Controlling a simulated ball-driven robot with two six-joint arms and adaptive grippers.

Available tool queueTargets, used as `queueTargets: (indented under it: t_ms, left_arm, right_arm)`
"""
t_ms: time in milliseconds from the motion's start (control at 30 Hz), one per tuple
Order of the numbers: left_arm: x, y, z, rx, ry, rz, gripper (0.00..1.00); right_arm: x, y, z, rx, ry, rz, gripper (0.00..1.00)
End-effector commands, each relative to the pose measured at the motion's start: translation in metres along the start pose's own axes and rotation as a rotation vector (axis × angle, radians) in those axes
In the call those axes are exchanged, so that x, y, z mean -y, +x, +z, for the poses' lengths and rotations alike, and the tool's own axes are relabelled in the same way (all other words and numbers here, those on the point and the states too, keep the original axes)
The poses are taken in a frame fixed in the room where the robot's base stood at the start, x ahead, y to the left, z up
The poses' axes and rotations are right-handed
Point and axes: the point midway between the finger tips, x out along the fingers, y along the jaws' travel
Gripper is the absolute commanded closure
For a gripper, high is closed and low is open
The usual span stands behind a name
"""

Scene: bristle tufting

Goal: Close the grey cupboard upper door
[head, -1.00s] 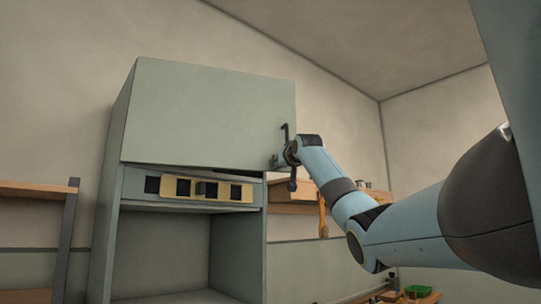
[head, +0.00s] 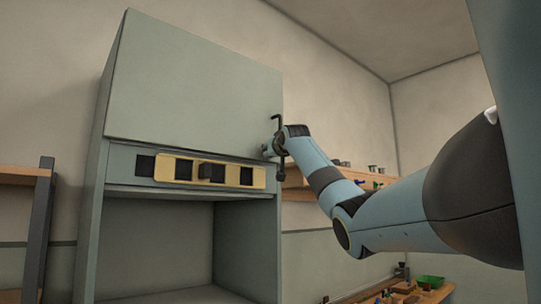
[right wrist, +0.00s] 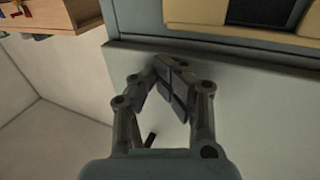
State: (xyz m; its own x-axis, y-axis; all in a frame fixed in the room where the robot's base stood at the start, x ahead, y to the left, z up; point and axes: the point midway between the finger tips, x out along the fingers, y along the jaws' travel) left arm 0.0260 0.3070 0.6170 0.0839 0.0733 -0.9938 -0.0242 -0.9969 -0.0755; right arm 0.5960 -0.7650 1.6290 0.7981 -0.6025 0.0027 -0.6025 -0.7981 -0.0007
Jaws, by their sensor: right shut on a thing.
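The grey cupboard (head: 95,225) stands left of centre in the head view. Its upper door (head: 195,85) hangs down over the top compartment and looks nearly flush with the front; I cannot tell whether it is fully shut. My right gripper (head: 272,149) is at the door's lower right corner. In the right wrist view the gripper's fingers (right wrist: 168,85) are closed together against the pale door (right wrist: 255,110), close to its edge. What lies between the fingertips is hidden, but they are shut on part of the door. My left gripper is not in view.
A yellow-framed strip (head: 210,173) with dark squares sits just under the door. The lower compartment is open. A wooden shelf (head: 22,172) with a dark post is at the left. A wall shelf (head: 300,192) and a bench with small items (head: 405,288) are at the right.

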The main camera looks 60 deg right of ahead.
Motion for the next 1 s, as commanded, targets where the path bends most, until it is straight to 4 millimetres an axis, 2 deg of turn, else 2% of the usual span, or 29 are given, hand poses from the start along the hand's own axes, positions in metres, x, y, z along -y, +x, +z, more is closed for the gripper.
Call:
queueTargets:
  t_ms: [167,267,367,800,1000]
  left_arm:
    - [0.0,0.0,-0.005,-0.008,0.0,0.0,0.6]
    - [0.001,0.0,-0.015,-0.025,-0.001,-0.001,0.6]
    - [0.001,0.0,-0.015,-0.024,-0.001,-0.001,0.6]
    - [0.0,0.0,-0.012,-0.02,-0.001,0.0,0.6]
    - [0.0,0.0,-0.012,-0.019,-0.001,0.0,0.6]
  right_arm:
    - [0.002,0.0,-0.001,-0.003,0.002,-0.003,1.0]
    - [0.002,0.0,-0.001,-0.003,0.002,-0.004,1.0]
    - [0.0,-0.004,0.0,-0.002,0.0,-0.002,1.0]
    - [-0.005,-0.067,-0.002,-0.005,-0.005,0.004,1.0]
    - [-0.003,-0.079,-0.002,-0.003,0.0,0.001,1.0]
